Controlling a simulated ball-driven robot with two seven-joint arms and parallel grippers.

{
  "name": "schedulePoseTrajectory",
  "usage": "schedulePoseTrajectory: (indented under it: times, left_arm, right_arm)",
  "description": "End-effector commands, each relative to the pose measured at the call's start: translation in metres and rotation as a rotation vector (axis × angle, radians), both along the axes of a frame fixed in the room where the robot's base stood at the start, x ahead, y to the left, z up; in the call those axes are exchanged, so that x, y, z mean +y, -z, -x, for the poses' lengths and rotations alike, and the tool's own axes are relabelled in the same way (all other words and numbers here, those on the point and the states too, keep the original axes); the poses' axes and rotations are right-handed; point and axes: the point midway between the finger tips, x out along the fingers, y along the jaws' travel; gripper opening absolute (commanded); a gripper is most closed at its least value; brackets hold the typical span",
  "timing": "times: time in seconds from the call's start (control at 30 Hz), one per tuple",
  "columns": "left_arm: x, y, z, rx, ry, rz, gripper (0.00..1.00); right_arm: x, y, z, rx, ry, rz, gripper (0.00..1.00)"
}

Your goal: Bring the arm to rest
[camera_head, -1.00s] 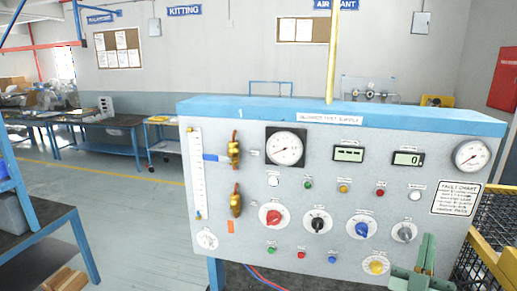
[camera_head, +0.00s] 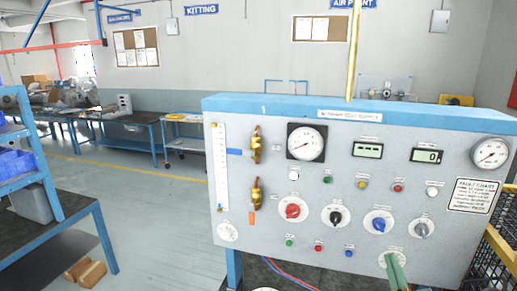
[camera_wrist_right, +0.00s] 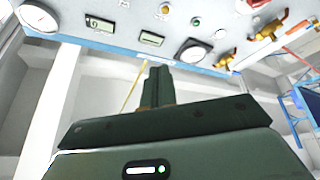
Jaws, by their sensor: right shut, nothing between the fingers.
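My right gripper (camera_head: 397,272) shows as green fingers at the bottom edge of the head view, in front of the lower right of the blower test supply panel (camera_head: 300,255). In the right wrist view its two fingers (camera_wrist_right: 159,88) are together with nothing between them. They point toward the wall, and the panel's gauges and displays show upside down above them. I cannot tell the gap between the fingers and the panel; no contact is visible. The gripper hides part of the lowest right knob. My left gripper is not in view.
The panel carries a red knob (camera_head: 292,208), a blue knob (camera_head: 379,223), gauges and brass valves (camera_head: 257,145). A yellow metal frame (camera_head: 501,247) stands at the right. A shelf cart (camera_head: 40,170) is at the left. Open floor (camera_head: 160,215) lies between cart and panel.

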Motion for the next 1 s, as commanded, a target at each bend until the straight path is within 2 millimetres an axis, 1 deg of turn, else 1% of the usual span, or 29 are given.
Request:
schedulePoseTrajectory:
  times: [0.1, 0.17, 0.2, 0.27, 0.3, 0.4, 0.5, 0.63, 0.77, 0.8, 0.9, 0.97, 1.0]
  left_arm:
    - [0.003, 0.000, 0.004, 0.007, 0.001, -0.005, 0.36]
    - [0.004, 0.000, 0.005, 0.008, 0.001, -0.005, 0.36]
    - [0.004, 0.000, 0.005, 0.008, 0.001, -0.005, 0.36]
    - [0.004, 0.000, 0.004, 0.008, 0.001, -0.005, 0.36]
    - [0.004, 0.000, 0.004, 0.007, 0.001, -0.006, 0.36]
    - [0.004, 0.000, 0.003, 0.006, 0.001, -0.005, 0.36]
    - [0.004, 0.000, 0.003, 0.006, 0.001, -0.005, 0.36]
    - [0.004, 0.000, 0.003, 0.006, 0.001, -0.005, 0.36]
    - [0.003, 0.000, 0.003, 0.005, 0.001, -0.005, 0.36]
    - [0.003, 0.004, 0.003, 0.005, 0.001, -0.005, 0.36]
    - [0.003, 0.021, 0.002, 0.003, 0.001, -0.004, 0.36]
    - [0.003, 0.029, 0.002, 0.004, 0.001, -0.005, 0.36]
    - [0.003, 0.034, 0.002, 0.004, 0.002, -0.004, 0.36]
  right_arm:
    - [0.024, 0.027, 0.007, 0.176, -0.076, 0.042, 0.00]
    - [0.036, 0.045, 0.014, 0.296, -0.109, 0.063, 0.00]
    - [0.042, 0.060, 0.022, 0.390, -0.124, 0.077, 0.00]
    - [0.049, 0.084, 0.038, 0.545, -0.130, 0.097, 0.00]
    - [0.050, 0.099, 0.051, 0.647, -0.120, 0.107, 0.00]
    - [0.044, 0.127, 0.083, 0.862, -0.059, 0.125, 0.00]
    - [0.031, 0.143, 0.114, 1.023, 0.027, 0.132, 0.00]
    - [0.012, 0.152, 0.153, 1.182, 0.158, 0.138, 0.00]
    - [-0.008, 0.152, 0.191, 1.303, 0.305, 0.141, 0.00]
    - [-0.011, 0.161, 0.197, 1.331, 0.332, 0.138, 0.00]
    - [-0.003, 0.212, 0.190, 1.361, 0.293, 0.123, 0.00]
    - [0.001, 0.241, 0.188, 1.380, 0.273, 0.111, 0.00]
    - [0.004, 0.261, 0.188, 1.395, 0.260, 0.103, 0.00]
